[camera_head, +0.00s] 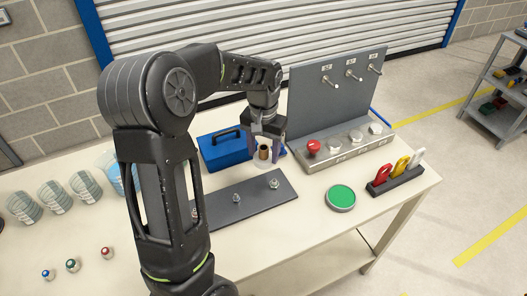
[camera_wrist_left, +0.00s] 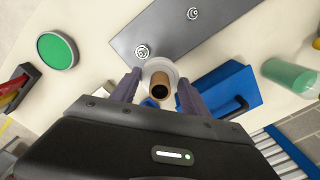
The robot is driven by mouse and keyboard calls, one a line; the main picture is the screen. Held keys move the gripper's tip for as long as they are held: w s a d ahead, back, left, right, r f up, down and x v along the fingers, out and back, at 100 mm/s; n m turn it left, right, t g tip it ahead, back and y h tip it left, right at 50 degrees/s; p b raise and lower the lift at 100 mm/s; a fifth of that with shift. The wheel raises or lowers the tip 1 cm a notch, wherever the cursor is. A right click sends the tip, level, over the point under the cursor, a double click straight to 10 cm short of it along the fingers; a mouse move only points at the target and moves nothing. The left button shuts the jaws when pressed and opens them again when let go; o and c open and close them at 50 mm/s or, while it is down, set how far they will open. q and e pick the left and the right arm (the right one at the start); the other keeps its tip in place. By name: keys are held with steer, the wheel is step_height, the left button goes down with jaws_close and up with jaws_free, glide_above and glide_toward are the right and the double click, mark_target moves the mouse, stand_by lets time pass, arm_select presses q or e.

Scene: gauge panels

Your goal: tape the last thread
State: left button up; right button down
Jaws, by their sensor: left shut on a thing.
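My left gripper (camera_head: 264,151) is shut on a tape roll, a brown tube (camera_head: 263,153) with a white disc, held between the fingers. The tape roll (camera_wrist_left: 168,72) also shows between the fingertips in the left wrist view, where the gripper (camera_wrist_left: 158,84) comes in from below. A dark grey plate (camera_head: 255,200) lies beside it on the bench with upright threaded fittings. One fitting (camera_head: 274,184) stands near its right end and one (camera_head: 236,199) near the middle. Part of the plate's left end is hidden by my left arm. I cannot tell which threads carry tape. My right gripper is out of view.
A grey gauge panel (camera_head: 315,105) with three ports stands at the right. A green round pad (camera_head: 341,196), a rack of coloured handles (camera_head: 398,180), clear cups (camera_head: 54,194) and small capped pieces (camera_head: 72,265) share the bench.

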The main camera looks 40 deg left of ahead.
arm_select(q)
steer(key=shift+r+p, duration=0.8)
steer(key=shift+r, duration=0.5)
steer(key=shift+w+r+n, duration=0.1)
steer(key=shift+w+n, duration=0.05)
steer(key=shift+n, duration=0.15)
steer(key=w+d+f+m+b, duration=0.1)
steer(key=w+d+f, duration=0.1)
steer(key=d, duration=0.7)
steer(key=w+d+f+m+b, duration=0.2)
steer(key=w+d, duration=0.2)
steer(key=d, duration=0.5)
